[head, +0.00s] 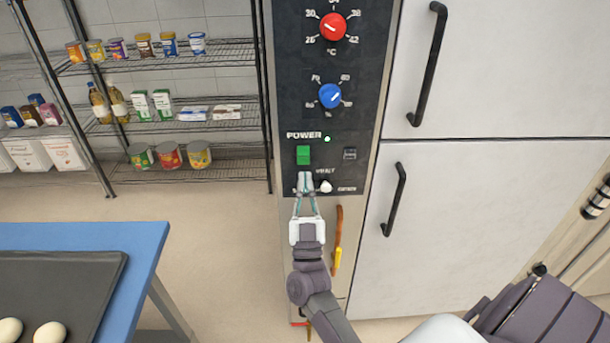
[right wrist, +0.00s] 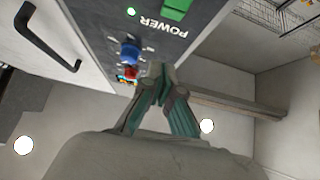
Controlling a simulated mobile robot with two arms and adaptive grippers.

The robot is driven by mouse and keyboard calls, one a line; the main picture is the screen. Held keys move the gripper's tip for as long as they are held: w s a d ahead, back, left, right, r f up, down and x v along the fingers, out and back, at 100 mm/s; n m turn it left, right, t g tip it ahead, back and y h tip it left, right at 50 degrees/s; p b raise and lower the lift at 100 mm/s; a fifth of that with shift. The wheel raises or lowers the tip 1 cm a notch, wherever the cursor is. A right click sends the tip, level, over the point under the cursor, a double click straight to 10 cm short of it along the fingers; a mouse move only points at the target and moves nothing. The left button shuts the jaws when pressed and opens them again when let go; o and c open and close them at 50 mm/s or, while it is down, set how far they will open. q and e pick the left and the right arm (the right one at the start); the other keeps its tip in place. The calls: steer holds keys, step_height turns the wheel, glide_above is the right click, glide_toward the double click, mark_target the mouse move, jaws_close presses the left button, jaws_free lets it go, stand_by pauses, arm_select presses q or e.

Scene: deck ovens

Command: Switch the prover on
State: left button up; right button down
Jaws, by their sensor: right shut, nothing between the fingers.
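The prover's dark control panel (head: 286,112) stands upright in the middle of the head view. It carries the label POWER, a green rocker switch (head: 303,155) below that label, and a small lit green lamp (head: 327,139) to its right. In the right wrist view the green switch (right wrist: 176,9) is at the top edge and the lit lamp (right wrist: 131,11) is left of it. My right gripper (head: 305,177) is shut and empty, its fingertips appearing just below the green switch. I cannot tell whether they touch the panel. My left gripper is not in view.
A red knob (head: 333,27) and a blue knob (head: 330,96) sit above on the panel; a white knob (head: 326,186) is close right of my fingertips. White doors with black handles (head: 427,65) stand right. A blue table (head: 90,236) is lower left; wire shelves (head: 190,116) stand behind.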

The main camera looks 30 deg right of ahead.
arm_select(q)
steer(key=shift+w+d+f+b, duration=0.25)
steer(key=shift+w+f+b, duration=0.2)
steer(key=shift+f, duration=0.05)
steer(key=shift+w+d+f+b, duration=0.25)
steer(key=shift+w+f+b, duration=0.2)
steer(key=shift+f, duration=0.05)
arm_select(e)
steer(key=s+a+f, duration=0.3)
steer(key=s, duration=0.2)
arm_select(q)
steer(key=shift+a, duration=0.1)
